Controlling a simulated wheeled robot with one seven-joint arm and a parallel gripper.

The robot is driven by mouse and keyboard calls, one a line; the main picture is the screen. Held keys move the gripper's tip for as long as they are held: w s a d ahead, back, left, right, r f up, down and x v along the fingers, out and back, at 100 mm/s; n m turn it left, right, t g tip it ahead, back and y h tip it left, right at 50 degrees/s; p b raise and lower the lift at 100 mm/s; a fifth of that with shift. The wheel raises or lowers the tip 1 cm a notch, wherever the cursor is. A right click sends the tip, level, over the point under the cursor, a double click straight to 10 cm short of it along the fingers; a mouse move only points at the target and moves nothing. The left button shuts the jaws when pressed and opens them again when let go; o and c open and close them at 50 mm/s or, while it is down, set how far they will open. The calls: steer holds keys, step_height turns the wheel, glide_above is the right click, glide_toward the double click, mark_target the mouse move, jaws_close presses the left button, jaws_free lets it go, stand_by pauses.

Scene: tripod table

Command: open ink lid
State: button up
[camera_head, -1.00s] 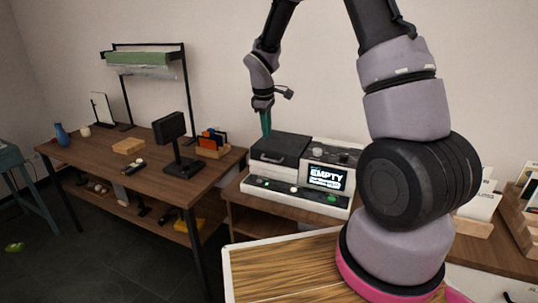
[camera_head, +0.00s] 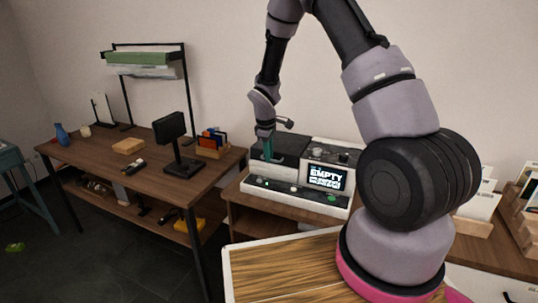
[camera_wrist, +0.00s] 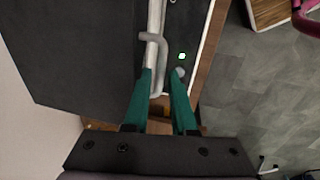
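The dark ink lid (camera_head: 292,145) is on top of a white machine and looks closed in the head view. It fills the upper left of the wrist view (camera_wrist: 80,50). A pale grey bar handle (camera_wrist: 155,22) runs along the lid near its edge. My gripper (camera_head: 268,156) points down at the lid's front. In the wrist view its two green fingers (camera_wrist: 163,76) are apart, with the handle's near end by the left fingertip. I cannot tell whether they touch.
A lit green button (camera_wrist: 182,56) is beside the handle. A wooden table (camera_head: 85,160) on the left carries a black stand (camera_head: 180,150). Dark floor shows between the two tables.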

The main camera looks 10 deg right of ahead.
jaws_close()
stand_by(1.3)
